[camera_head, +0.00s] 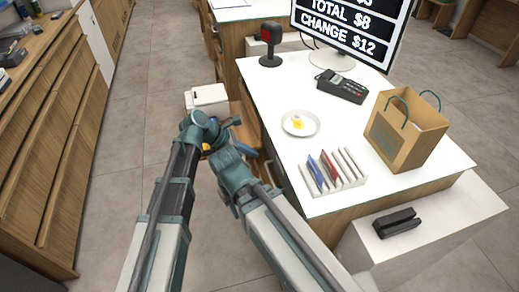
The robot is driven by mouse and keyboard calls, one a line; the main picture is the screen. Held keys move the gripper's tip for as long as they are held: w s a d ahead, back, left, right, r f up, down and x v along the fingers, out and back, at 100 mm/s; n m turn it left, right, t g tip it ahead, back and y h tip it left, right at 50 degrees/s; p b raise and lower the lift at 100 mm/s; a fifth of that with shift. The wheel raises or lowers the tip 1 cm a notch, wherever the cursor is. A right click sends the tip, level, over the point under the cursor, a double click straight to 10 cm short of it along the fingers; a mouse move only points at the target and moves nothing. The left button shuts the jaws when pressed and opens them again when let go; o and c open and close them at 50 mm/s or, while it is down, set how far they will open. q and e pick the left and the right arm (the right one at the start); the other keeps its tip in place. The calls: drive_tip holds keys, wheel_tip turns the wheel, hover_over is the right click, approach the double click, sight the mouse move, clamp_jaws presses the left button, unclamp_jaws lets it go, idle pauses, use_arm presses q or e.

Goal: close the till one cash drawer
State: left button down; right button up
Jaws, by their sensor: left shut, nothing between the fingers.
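The till one counter (262,88) has a white top and wooden sides. Wooden drawer parts (246,114) show at its left side, just beyond my arms. My arms cover much of that side, so I cannot tell how far the cash drawer stands out. My left gripper (232,122) is close to this wooden side, shut and empty. I cannot tell whether it touches the wood. My right arm crosses close beside the left one, and its gripper is hidden.
On the counter are a scanner (270,46), card terminal (342,86), display (350,28), plate (300,123), rack of packets (333,172) and paper bag (404,132). A white box-like thing (209,96) stands left of the counter. Wooden cabinets line the left; the floor between is clear.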

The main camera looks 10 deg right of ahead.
use_arm(q)
drive_tip(key=p+v, duration=0.5)
drive_tip(key=v, duration=0.4)
drive_tip(key=shift+a+r+p, duration=0.2)
drive_tip(key=shift+r+p, duration=0.1)
drive_tip(key=shift+p, duration=0.05)
